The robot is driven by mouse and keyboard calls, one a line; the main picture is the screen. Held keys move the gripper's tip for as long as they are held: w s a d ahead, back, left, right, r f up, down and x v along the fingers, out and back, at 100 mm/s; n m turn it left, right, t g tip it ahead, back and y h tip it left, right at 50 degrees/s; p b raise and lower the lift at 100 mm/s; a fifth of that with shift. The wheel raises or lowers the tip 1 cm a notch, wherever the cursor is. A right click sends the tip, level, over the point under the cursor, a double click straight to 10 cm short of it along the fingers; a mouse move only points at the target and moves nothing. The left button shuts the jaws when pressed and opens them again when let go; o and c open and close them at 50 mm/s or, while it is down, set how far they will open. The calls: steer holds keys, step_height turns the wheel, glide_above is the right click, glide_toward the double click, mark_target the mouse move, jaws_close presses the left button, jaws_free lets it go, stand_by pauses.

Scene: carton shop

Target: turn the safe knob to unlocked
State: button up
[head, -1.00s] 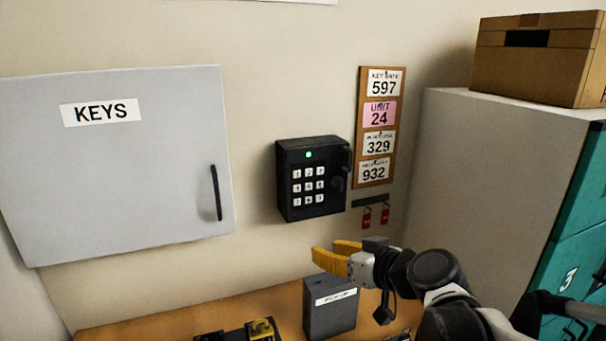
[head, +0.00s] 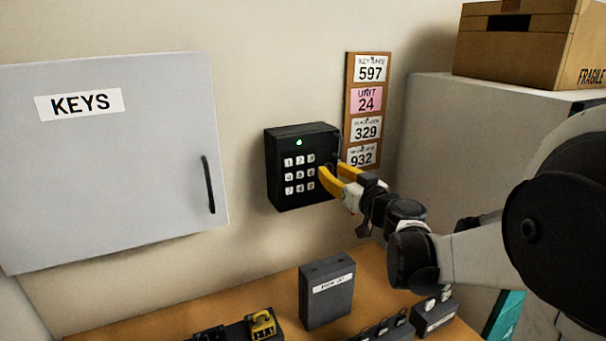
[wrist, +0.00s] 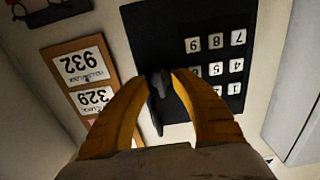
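The black key safe (head: 282,172) hangs on the wall, with a white-keyed pad and a small green light at its top. Its dark knob (wrist: 162,84) is on the face beside the keys. My gripper (head: 332,169) is at the safe's right side. In the wrist view, my gripper (wrist: 163,78) has one yellow finger on each side of the knob. The knob fills the gap, and the fingers appear shut on it. A grey lever-like part extends from it toward my palm. In the head view my fingers mostly hide the knob, and no lock markings are readable.
A board of number cards (head: 351,95) hangs just right of the safe. A grey KEYS cabinet (head: 120,190) is on the left wall. Below, a wooden desk (head: 220,310) holds a grey box (head: 327,295). A carton (head: 525,45) sits on the locker at right.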

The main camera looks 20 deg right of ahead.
steer(key=shift+w+a, duration=0.1)
steer(key=shift+w, duration=0.25)
jaws_close()
